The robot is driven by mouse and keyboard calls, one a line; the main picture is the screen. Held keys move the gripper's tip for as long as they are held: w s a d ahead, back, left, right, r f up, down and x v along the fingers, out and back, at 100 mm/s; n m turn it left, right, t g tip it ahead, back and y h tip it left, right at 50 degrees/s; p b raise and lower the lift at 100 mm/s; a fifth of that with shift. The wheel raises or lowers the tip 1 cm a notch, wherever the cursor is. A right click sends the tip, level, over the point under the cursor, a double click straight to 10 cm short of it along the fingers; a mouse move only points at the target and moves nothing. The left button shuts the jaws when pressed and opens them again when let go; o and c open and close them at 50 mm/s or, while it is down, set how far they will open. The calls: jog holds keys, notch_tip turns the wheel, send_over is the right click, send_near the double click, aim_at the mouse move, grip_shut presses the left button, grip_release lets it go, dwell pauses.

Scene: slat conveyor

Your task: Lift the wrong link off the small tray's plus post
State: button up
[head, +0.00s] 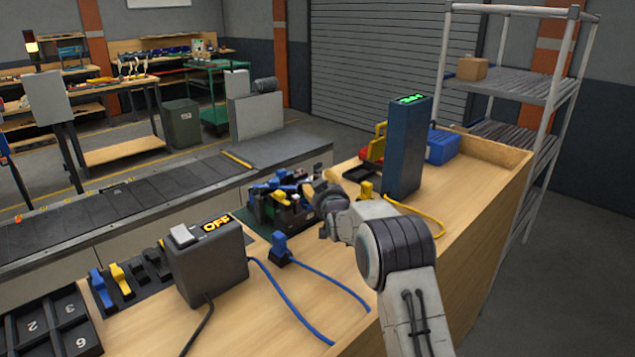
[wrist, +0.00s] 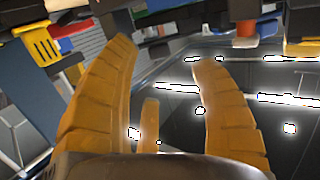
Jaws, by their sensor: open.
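In the head view my arm reaches to a dark bin (head: 264,212) heaped with blue, yellow, red and dark pieces (head: 285,187); the fingers are hard to make out there. I cannot tell the small tray, its plus post or the wrong link apart in either view. A red-orange piece (wrist: 246,29) and a yellow piece (wrist: 304,47) show at the wrist view's top right.
A grey box marked OFF (head: 205,265) and a blue plug (head: 280,249) with a cable stand on the wooden bench. A tall blue unit (head: 408,148) rises right of the bin. A numbered black tray (head: 50,325) lies front left. The slat conveyor (head: 100,208) runs behind.

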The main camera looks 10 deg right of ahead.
aim_at(318, 177)
jog(key=shift+w+f, duration=0.1)
jog(key=shift+w, duration=0.6)
jog(key=shift+w+p, duration=0.1)
jog(key=shift+p, duration=0.2)
jog(key=shift+w+f+p, duration=0.15)
jog(key=shift+w+p, duration=0.45)
jog(key=shift+w, duration=0.55)
jog(key=shift+w+f+p, duration=0.15)
jog(key=shift+w+p, duration=0.4)
jog(key=shift+w, duration=0.6)
jog(key=shift+c, duration=0.3)
jog(key=shift+w, duration=0.1)
jog(key=c, duration=1)
